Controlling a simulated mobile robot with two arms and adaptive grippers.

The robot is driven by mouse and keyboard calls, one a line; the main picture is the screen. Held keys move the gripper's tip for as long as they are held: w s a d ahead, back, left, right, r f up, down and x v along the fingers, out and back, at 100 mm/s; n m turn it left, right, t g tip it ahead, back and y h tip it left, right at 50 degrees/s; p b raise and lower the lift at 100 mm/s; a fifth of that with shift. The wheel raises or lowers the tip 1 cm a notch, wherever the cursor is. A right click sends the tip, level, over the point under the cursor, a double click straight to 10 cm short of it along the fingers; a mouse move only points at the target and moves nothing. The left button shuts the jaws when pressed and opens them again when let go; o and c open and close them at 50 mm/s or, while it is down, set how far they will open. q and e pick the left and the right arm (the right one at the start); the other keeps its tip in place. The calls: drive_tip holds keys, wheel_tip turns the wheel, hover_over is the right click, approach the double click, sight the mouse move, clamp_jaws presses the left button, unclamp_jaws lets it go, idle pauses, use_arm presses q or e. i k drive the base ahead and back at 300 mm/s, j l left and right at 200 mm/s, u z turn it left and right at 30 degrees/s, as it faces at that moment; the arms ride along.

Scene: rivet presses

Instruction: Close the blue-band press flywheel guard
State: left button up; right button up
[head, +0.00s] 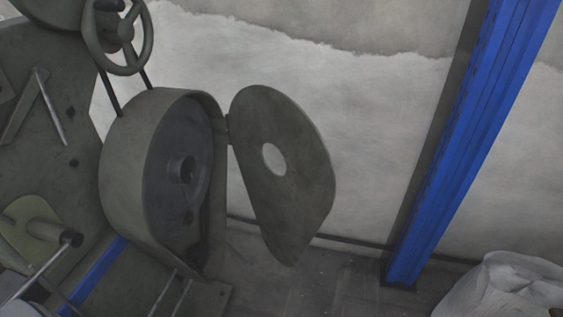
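The press (40,130) stands at the left of the head view. A blue band (98,272) runs across its lower part. The flywheel housing (125,180) is a round grey-green drum with its face uncovered, and the dark flywheel (172,150) with its hub shows inside. The flywheel guard (300,170) is a flat teardrop plate with a round hole. It is swung open to the right of the housing, joined at a hinge near the housing's upper right edge. Neither of my grippers is in view.
A handwheel (123,30) sits above the housing. A blue upright post (470,150) stands on the right, and a pale sack (505,287) lies at the lower right. Bare floor (340,285) shows below the guard, with a worn wall behind.

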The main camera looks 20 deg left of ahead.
sight(290, 209)
drive_tip(key=i+l+u, duration=0.1)
drive_tip(key=i+u, duration=0.35)
drive_tip(key=i+l+u, duration=0.2)
drive_tip(key=u, duration=0.25)
drive_tip(key=i+l+u, duration=0.3)
drive_tip(key=u, duration=0.15)
drive_tip(key=i+l+u, duration=0.25)
drive_tip(key=l+u, duration=0.25)
drive_tip(key=i+l+u, duration=0.1)
drive_tip(key=l+u, duration=0.4)
drive_tip(key=l, duration=0.25)
drive_tip(key=l+u, duration=0.5)
drive_tip(key=l, duration=0.2)
drive_tip(key=k, duration=0.2)
